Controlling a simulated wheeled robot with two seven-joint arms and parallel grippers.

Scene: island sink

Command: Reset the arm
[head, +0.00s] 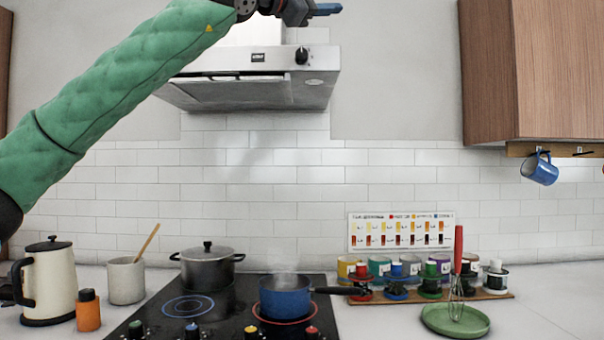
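My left arm, in a green padded sleeve, reaches in from the left edge and rises across the upper left of the head view. My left gripper (326,10) is at the top edge, in front of the range hood (262,78) and high above the stove. A blue fingertip part shows, but the gripper is partly cut off by the frame, so I cannot tell whether it is open or shut. Nothing is seen hanging from it. My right arm and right gripper are not in view.
A steaming blue saucepan (286,298) and a dark lidded pot (207,265) stand on the cooktop (225,318). A kettle (45,282) stands left; a spice rack (440,297) and green plate (455,320) right. A cabinet (530,70) hangs upper right, with a blue mug (540,169) below.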

